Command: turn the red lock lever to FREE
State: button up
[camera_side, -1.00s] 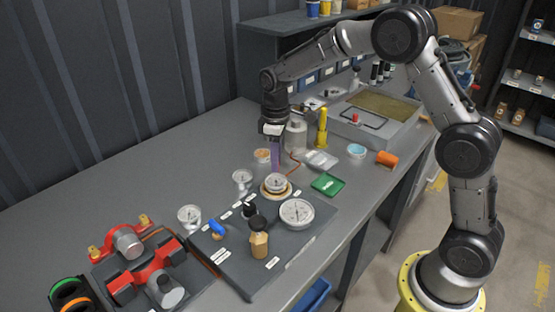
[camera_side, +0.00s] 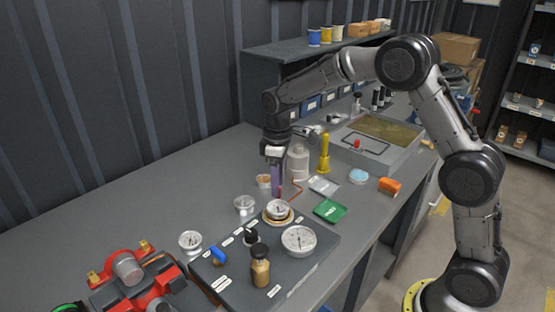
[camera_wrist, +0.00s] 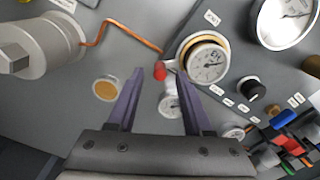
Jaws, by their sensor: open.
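My gripper (camera_side: 277,190) points down over the bench, beside the small gauge in a brass-coloured ring (camera_side: 278,210). In the wrist view its two purple fingers (camera_wrist: 160,82) are spread, with nothing held between them. A small red-capped part (camera_wrist: 160,70) lies just beyond the fingertips, close to the left rim of the ringed gauge (camera_wrist: 203,62). I cannot tell whether it is the lock lever. The side view also shows a red knob (camera_side: 357,143) on the grey tank at the back. No FREE marking is readable.
The dark panel (camera_side: 225,262) carries a large gauge (camera_side: 299,240), a blue lever (camera_side: 219,256), a black knob (camera_side: 250,236) and a wooden-handled part (camera_side: 260,270). A grey cylinder with copper tube (camera_wrist: 45,42) stands close by. Red valve fittings (camera_side: 135,285) lie front left.

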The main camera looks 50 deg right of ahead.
notch_tip(320, 180, up, 13)
jog(key=shift+f, duration=0.15)
dwell(0.4)
jog(key=s+r+t, duration=0.3)
jog(key=s+r, duration=0.7)
jog(key=s, duration=0.5)
jog(key=s+f+m+t, duration=0.1)
jog(key=s+f+m, duration=0.1)
jog(key=s+f, duration=0.3)
jog(key=s+a+f+m+t, duration=0.1)
jog(key=s+f+m, duration=0.2)
jog(key=s, duration=0.7)
jog(key=shift+f+m+t, duration=0.3)
jog(key=shift+f, duration=1)
